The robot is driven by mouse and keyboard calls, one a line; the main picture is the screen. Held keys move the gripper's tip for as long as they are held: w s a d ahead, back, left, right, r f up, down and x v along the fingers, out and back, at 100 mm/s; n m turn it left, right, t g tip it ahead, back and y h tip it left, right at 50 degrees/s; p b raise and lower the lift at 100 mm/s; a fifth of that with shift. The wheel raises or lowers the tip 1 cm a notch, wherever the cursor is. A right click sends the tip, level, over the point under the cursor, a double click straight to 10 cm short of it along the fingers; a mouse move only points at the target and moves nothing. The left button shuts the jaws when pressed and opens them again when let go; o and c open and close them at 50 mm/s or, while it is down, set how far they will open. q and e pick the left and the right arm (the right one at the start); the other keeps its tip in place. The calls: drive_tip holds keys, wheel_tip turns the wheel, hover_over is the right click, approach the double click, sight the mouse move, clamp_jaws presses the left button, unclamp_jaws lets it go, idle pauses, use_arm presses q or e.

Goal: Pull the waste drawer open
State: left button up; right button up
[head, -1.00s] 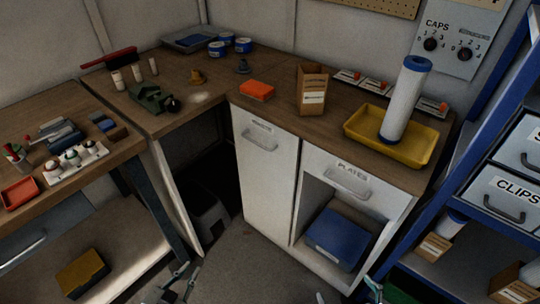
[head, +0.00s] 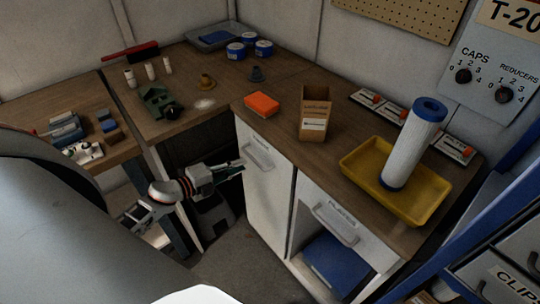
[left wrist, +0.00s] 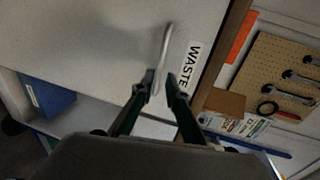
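The waste drawer (head: 268,204) is the tall white front at the left end of the right-hand cabinet. It looks flush with the cabinet. Its metal bar handle (head: 257,157) is near the top; in the left wrist view the handle (left wrist: 163,55) runs beside the "WASTE" label (left wrist: 189,67). My left gripper (head: 238,168) is at the drawer front, by the handle. In the left wrist view its fingers (left wrist: 157,90) are apart, with the near end of the bar between them. Whether either finger touches the bar is unclear. My right gripper is not in view.
The plates drawer (head: 340,220) is right of the waste drawer, above an open bay with a blue box (head: 335,262). A yellow tray (head: 433,214) with a white filter cylinder (head: 413,147) and a cardboard box (head: 315,113) stand on the counter. A blue shelf rack borders the right.

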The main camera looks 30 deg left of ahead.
sight(254, 159)
use_arm(q)
drive_tip(key=shift+w+d+f, duration=0.1)
drive_tip(key=shift+w+d, duration=0.1)
drive_tip(key=shift+w, duration=0.2)
drive_tip(key=x, duration=0.6)
drive_tip(key=shift+w+f, duration=0.1)
drive_tip(key=shift+w, duration=0.1)
clamp_jaws()
